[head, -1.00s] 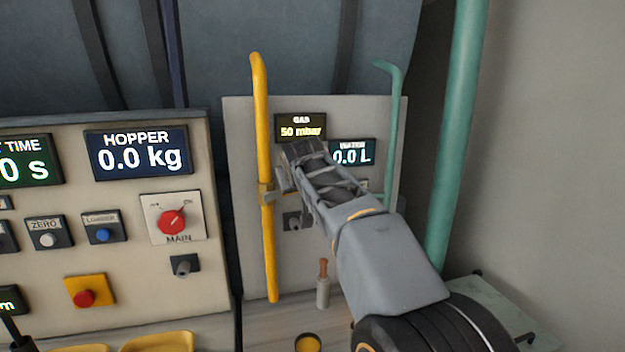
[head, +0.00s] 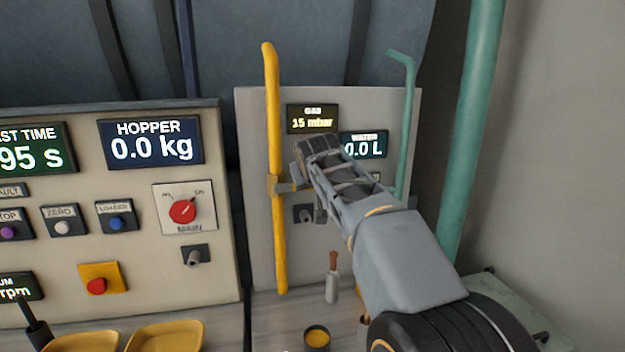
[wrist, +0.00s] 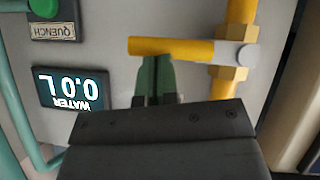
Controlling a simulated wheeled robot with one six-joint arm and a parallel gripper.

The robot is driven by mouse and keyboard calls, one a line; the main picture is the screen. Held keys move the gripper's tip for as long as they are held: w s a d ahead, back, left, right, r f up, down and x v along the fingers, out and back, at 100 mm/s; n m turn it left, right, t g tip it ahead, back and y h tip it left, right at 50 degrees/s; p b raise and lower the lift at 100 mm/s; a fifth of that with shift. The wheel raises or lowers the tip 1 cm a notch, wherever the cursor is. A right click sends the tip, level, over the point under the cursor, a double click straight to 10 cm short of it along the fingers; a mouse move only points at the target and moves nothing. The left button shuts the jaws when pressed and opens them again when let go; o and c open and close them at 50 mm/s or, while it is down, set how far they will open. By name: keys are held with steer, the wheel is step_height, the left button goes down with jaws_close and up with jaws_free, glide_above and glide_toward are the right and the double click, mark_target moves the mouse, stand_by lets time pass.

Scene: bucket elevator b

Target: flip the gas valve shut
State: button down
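The yellow gas pipe (head: 275,235) stands upright on the left of the grey panel, with the gas valve (head: 277,185) partway up it. In the wrist view the yellow valve handle (wrist: 172,48) points sideways from the brass fitting (wrist: 228,78), square to the pipe. My gripper (wrist: 157,60) is at the free half of the handle, its fingertips close together against or right beside the handle's edge. The gas display (head: 312,119) reads 15 mbar. In the head view my arm hides part of the handle.
The water display (head: 362,145) reads 0.0 L, with a green pipe (head: 405,120) right of it. A control panel (head: 140,250) with the red main switch (head: 183,211) stands left. A green quench button (wrist: 44,7) shows in the wrist view.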

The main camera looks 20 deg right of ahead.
steer(key=s+a+r+p, duration=0.1)
steer(key=s+r, duration=0.8)
steer(key=shift+a+r, duration=0.2)
stand_by(0.6)
steer(key=s+a+f+g+y, duration=0.1)
steer(key=s+f+g, duration=0.1)
steer(key=f, duration=0.6)
steer(key=s+a+f+g+y, duration=0.1)
steer(key=a+f+g, duration=0.1)
steer(key=f, duration=0.6)
steer(key=s+a+f+g+y, duration=0.1)
steer(key=s+a+f+g, duration=0.2)
steer(key=s+f, duration=1.1)
step_height(320, 180, down, 4)
steer(key=shift+s+a+r, duration=0.15)
steer(key=shift+s+a, duration=0.25)
steer(key=shift+a, duration=0.25)
steer(key=c, duration=1.8)
jaws_free()
